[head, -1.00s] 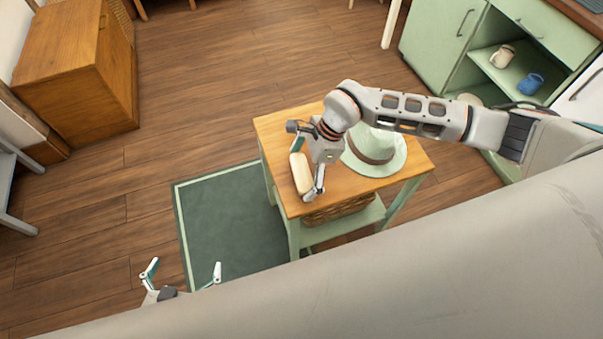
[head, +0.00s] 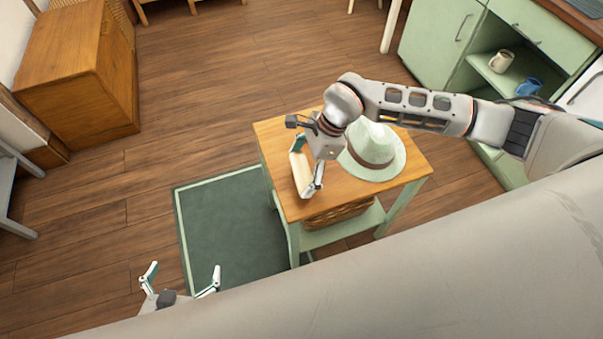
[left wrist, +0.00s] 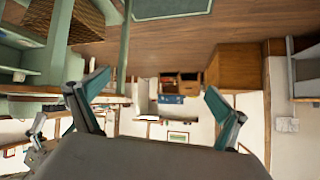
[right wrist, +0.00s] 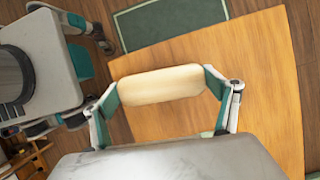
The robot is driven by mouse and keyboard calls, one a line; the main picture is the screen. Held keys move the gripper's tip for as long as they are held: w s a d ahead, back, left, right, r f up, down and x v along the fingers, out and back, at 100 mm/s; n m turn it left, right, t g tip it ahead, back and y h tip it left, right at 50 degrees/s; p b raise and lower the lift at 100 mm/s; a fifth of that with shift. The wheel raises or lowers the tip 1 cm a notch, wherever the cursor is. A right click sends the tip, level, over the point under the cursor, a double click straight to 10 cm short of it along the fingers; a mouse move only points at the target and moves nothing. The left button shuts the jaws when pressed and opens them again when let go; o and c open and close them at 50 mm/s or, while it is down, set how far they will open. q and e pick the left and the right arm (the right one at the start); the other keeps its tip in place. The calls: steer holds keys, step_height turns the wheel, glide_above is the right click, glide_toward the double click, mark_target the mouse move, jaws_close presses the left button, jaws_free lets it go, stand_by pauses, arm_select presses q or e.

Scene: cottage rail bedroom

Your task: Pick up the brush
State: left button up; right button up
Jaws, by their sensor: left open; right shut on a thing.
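The brush (head: 302,174) shows as a pale wooden block with rounded ends at the left part of the small table's top. It also shows in the right wrist view (right wrist: 160,85), lengthwise between the two fingertips. My right gripper (head: 308,165) is shut on the brush, one finger at each end. I cannot tell whether the brush touches the tabletop. Any bristles are hidden. My left gripper (head: 181,279) is open and empty at the lower left of the head view, away from the table. Its open fingers also show in the left wrist view (left wrist: 155,105).
The small table (head: 403,180) has a wooden top and green legs. A pale green hat (head: 372,143) stands beside my right gripper. A wicker basket (head: 338,215) sits on the lower shelf. A green rug (head: 230,225) lies left of the table. Open floor spreads behind and left.

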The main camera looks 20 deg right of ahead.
mark_target(301, 170)
step_height(301, 170, up, 17)
steer(key=p, duration=0.1)
steer(key=o, duration=0.5)
steer(key=c, duration=0.3)
